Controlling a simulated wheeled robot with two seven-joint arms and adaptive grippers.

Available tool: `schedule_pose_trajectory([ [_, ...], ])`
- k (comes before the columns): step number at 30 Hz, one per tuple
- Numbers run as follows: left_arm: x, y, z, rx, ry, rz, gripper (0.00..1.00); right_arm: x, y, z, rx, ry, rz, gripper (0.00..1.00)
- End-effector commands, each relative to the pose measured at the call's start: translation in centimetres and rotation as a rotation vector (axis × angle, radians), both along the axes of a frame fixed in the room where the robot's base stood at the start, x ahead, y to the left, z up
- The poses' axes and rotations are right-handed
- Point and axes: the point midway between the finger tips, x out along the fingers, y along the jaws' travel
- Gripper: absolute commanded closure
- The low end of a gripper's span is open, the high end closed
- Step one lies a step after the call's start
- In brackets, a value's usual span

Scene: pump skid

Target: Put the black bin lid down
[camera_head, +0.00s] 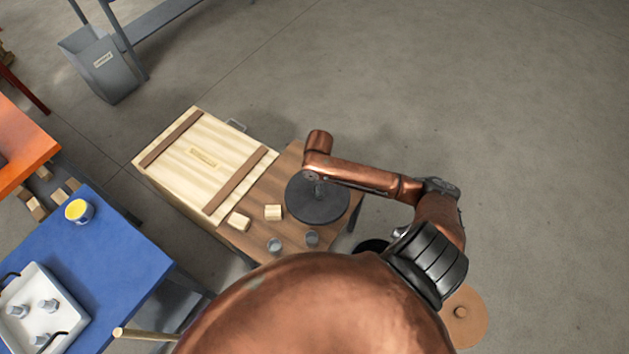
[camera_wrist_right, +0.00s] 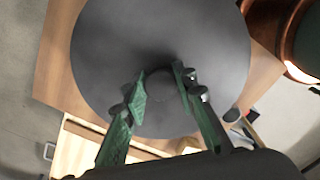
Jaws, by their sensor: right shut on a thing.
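The black bin lid (camera_head: 318,208) is a dark round disc over the right end of a brown wooden table (camera_head: 262,241). In the wrist view the lid (camera_wrist_right: 110,55) fills the upper middle, with the table (camera_wrist_right: 55,75) behind it. My right gripper (camera_wrist_right: 162,88) is shut on the lid's central knob, with a green finger on each side. In the head view my right gripper (camera_head: 318,187) is mostly hidden under the arm. I cannot tell whether the lid touches the table. My left gripper is not in view.
A pale wooden crate (camera_head: 190,172) stands left of the lid. Two wooden blocks (camera_head: 273,212) and two small grey cups (camera_head: 311,238) are close by on the table. A round tan lid-like disc (camera_head: 474,325) is at lower right. Floor is clear at upper right.

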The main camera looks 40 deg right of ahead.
Motion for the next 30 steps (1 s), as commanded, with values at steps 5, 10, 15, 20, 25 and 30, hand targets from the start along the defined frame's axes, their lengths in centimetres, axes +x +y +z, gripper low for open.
schedule_pose_trajectory([
  [5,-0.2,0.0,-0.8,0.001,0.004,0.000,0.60,2.4,-1.8,-1.5,0.000,-0.002,0.000,1.00],
  [10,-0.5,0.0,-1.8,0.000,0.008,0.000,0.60,5.7,-4.2,-3.4,0.000,-0.001,-0.001,1.00],
  [15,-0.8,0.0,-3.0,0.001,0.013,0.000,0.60,8.3,-6.0,-6.1,0.001,0.003,0.000,1.00],
  [20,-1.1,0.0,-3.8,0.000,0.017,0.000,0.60,10.0,-7.2,-8.5,0.001,0.000,0.001,1.00],
  [25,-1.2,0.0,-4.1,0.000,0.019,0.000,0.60,10.7,-7.7,-9.4,0.001,0.000,0.003,1.00],
  [30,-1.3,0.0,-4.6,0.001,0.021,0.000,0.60,11.2,-8.0,-10.6,0.000,0.001,0.003,1.00],
])
